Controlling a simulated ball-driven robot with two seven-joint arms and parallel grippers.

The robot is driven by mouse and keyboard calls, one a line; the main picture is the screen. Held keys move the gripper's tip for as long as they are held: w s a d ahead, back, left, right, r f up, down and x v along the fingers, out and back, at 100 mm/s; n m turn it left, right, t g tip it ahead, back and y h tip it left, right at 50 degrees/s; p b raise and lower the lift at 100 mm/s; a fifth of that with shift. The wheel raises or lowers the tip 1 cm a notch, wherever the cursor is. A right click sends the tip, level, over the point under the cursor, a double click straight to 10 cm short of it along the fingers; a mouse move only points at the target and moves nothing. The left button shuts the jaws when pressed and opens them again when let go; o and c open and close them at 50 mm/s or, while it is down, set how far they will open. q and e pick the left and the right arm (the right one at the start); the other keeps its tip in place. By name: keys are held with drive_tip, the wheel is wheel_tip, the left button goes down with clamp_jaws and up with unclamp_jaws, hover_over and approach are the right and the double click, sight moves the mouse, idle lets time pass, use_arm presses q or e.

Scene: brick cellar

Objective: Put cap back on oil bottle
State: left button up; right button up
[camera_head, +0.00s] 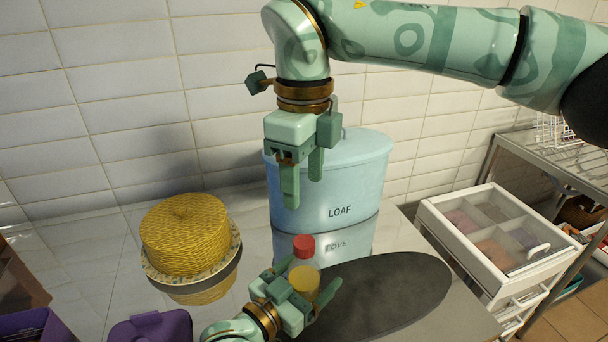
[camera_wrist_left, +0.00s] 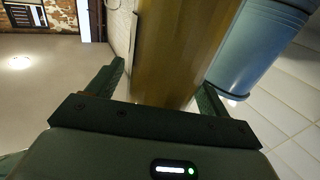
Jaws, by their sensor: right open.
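The oil bottle (camera_head: 302,275), clear with yellow oil low in it, stands upright in the head view near the dark oval board. A red cap (camera_head: 304,246) sits on its top; how tightly cannot be told. My left gripper (camera_head: 308,284) has its fingers on both sides of the bottle and is shut on it. In the left wrist view, the golden bottle (camera_wrist_left: 168,50) rises between the fingers of my left gripper (camera_wrist_left: 162,75). My right gripper (camera_head: 302,190) is open and empty above the cap, pointing down, its fingers apart from it.
A blue bread bin (camera_head: 350,175) marked LOAF stands behind the bottle. A yellow woven basket (camera_head: 184,236) is at left, and a purple container (camera_head: 150,327) at the lower left. The dark oval board (camera_head: 395,290) is bare on its right side. A white drawer unit (camera_head: 490,280) stands at right.

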use_arm(q)
drive_tip(key=shift+s, duration=0.1)
drive_tip(key=p+v, duration=0.2)
drive_tip(key=v, duration=1.4)
drive_tip(key=shift+p, duration=0.3)
drive_tip(key=shift+s+a+f, duration=0.1)
drive_tip(key=shift+s, duration=0.05)
